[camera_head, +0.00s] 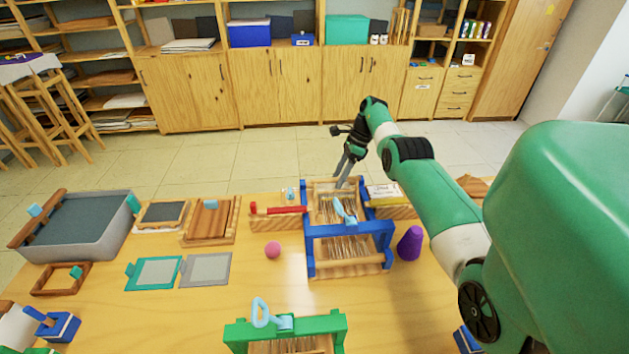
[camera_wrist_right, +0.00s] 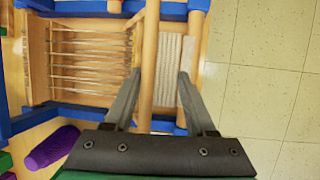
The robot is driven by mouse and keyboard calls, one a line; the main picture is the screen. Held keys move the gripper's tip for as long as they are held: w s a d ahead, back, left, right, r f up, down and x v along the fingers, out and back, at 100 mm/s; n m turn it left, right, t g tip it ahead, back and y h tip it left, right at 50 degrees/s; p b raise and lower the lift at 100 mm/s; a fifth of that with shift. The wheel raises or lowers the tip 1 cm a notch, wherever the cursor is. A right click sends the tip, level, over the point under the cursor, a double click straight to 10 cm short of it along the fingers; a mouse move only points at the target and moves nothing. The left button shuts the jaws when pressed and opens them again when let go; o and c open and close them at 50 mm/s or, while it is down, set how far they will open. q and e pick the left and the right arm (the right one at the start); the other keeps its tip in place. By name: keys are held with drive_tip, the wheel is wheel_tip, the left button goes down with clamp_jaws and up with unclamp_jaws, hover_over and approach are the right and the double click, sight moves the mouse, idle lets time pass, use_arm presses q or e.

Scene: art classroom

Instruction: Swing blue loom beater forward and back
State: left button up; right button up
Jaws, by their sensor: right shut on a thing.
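The blue loom (camera_head: 311,245) stands at the middle right of the table, with a blue frame, wooden bars and pale warp threads (camera_wrist_right: 90,60). A light-blue handle (camera_head: 345,211) sits over its threads; whether it belongs to the beater I cannot tell. My right gripper (camera_head: 345,180) reaches down to the loom's far end. In the right wrist view its fingers (camera_wrist_right: 160,75) stand on either side of a wooden bar (camera_wrist_right: 150,60) and part of a pale woven strip, shut on this part of the loom. The exact contact is unclear. My left gripper is not in view.
A green loom (camera_head: 240,332) stands at the near edge. A purple cone (camera_head: 410,243) is close on the blue loom's right, and a pink ball (camera_head: 273,249) is on its left. A grey tray (camera_head: 95,248), frames and wooden blocks fill the left. Clear tabletop lies left of the green loom.

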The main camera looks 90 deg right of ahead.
drive_tip(key=shift+o, duration=0.5)
drive_tip(key=shift+d+r, duration=0.2)
drive_tip(key=shift+d, duration=0.4)
drive_tip(key=shift+a, duration=0.15)
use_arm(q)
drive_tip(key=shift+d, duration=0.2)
use_arm(e)
drive_tip(key=shift+r, duration=0.1)
